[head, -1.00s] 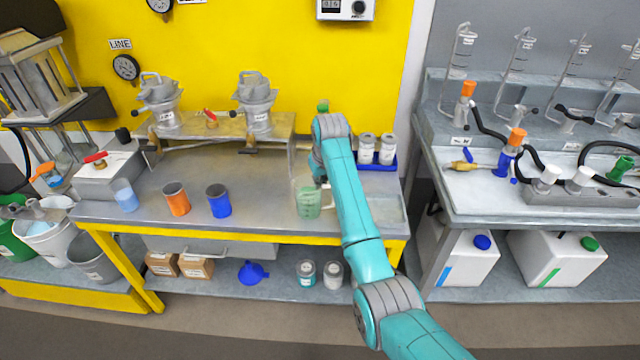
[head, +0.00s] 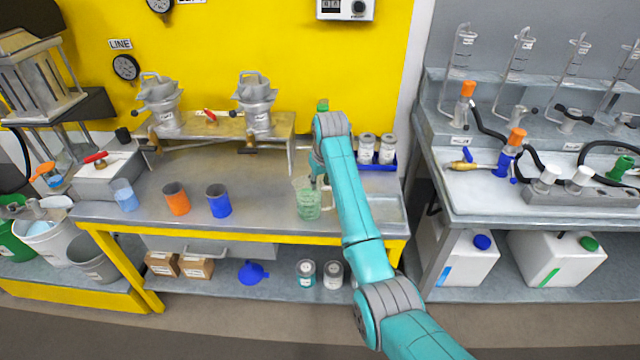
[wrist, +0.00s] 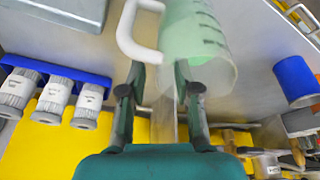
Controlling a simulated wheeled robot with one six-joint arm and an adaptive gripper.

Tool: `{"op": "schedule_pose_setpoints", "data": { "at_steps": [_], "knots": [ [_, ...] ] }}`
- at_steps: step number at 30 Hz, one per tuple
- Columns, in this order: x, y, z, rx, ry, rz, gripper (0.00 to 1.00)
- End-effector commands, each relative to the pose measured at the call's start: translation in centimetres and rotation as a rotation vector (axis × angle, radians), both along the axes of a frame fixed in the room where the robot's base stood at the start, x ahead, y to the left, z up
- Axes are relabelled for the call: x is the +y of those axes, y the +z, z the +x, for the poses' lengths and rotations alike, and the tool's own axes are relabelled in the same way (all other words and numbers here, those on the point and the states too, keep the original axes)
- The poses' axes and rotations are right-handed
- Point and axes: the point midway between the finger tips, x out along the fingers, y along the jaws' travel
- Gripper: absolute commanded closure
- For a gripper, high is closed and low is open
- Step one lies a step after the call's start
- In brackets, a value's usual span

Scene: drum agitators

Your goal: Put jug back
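The jug (head: 308,199) is pale green and translucent, with dark measuring marks. It is on or just above the front part of the grey bench, left of my arm. In the wrist view the jug (wrist: 203,48) appears at top centre, with its white loop handle (wrist: 127,32) on its left. My gripper (wrist: 160,75) has its dark fingers apart, close to the lower end of the handle and the jug's side. I cannot tell whether either finger touches it. In the head view my arm's end hides most of the gripper (head: 319,180).
An orange cup (head: 177,200) and a blue cup (head: 219,203) stand left of the jug. A raised shelf (head: 215,127) bears two metal vessels. A shallow grey tray (head: 383,213) lies at front right.

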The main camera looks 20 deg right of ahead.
Motion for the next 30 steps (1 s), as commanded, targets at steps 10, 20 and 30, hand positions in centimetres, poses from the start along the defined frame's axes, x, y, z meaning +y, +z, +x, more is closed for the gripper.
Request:
{"op": "schedule_pose_setpoints", "data": {
  "at_steps": [10,20,30],
  "knots": [
    [-0.2,6.6,-1.9,-0.004,0.0,0.0,0.68],
    [-0.3,9.9,-3.1,-0.001,0.0,0.0,0.68],
    [-0.3,10.1,-3.1,0.0,0.0,0.0,0.68]
  ]
}}
